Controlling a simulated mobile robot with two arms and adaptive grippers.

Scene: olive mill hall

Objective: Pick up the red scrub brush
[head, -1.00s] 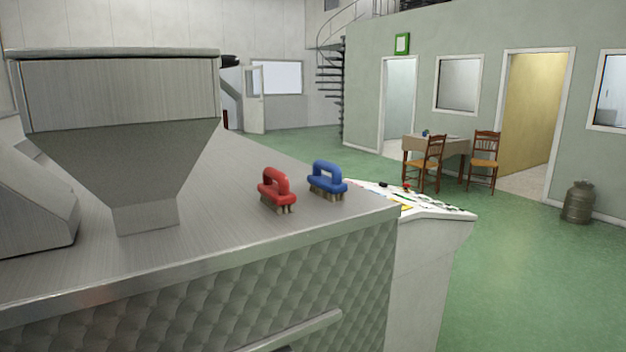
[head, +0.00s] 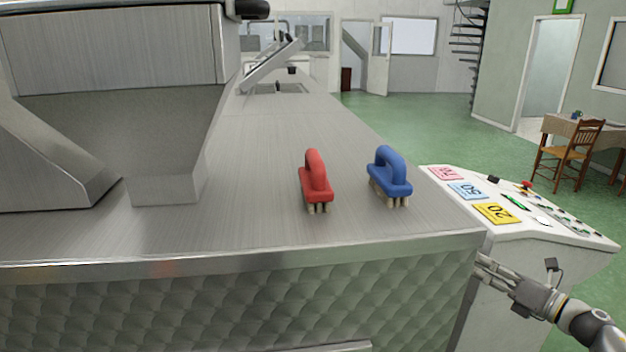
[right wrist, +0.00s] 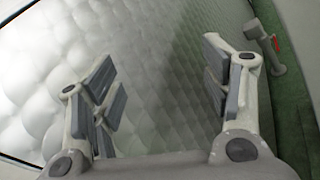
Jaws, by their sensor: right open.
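The red scrub brush (head: 316,178) stands on the steel worktop (head: 260,225), bristles down and handle up, near the front edge. My right gripper (head: 482,268) is low at the right, beside the worktop's front right corner and below its top. It is to the right of the red brush and well apart from it. In the right wrist view its fingers (right wrist: 160,90) are spread with nothing between them, facing the quilted metal front (right wrist: 150,60). My left gripper is not in view.
A blue scrub brush (head: 390,177) stands just right of the red one. A steel hopper (head: 115,60) fills the left of the worktop. A white control panel (head: 550,222) with coloured labels stands at the right.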

